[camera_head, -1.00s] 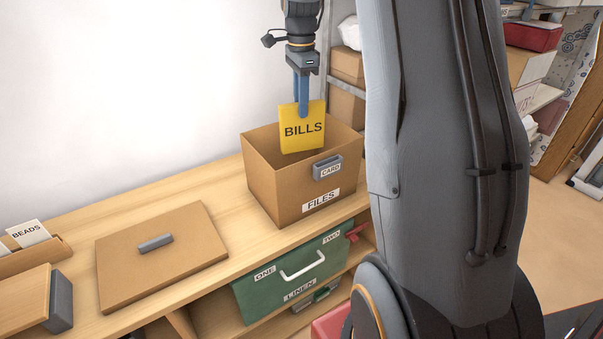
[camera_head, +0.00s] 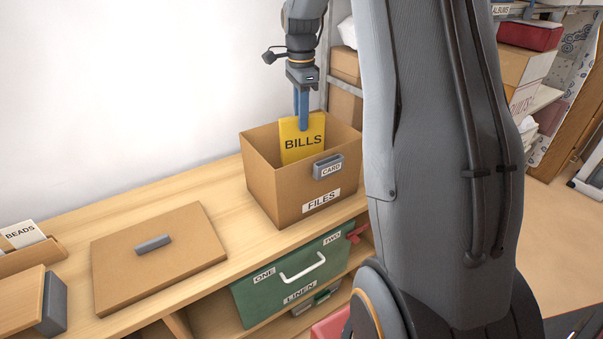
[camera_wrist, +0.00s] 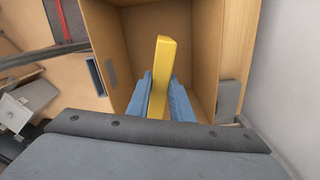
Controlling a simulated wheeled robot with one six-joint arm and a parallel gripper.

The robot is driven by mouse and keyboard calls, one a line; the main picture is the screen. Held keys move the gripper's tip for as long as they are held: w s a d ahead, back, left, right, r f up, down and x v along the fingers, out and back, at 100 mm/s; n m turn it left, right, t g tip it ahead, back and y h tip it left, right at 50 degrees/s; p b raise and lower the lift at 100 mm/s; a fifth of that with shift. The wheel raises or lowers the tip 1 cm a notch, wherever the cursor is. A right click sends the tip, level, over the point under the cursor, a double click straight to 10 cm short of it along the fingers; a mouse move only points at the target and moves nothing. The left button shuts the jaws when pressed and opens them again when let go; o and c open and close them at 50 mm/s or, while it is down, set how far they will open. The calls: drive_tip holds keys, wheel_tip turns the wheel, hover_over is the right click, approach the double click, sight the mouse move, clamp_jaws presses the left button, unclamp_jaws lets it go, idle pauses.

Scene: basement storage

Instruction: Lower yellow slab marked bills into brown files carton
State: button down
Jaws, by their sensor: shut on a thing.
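The yellow slab marked BILLS (camera_head: 303,142) hangs upright in my gripper (camera_head: 302,112), its lower part down inside the open brown carton marked FILES (camera_head: 290,193). The carton's front wall hides the slab's bottom edge. In the wrist view the blue fingers of my gripper (camera_wrist: 162,90) are shut on the slab (camera_wrist: 160,75), one on each side. The carton (camera_wrist: 205,45) shows around and beneath the slab there, with bare floor ahead of it. I cannot tell whether the slab touches the carton's bottom.
The carton stands on a wooden bench (camera_head: 225,240). A flat brown lid with a grey handle (camera_head: 160,260) lies to its left. A box with a BEADS card (camera_head: 22,235) is at far left.

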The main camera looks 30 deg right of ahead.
sight(301, 153)
drive_tip(key=shift+f+b, duration=1.3)
drive_tip(key=shift+f, duration=2.2)
drive_tip(key=shift+f+b, duration=1)
drive_tip(key=shift+f, duration=1.5)
drive_tip(key=c, duration=1.5)
unclamp_jaws()
drive_tip(key=shift+r+b, duration=0.9)
drive_tip(key=shift+r, duration=3.05)
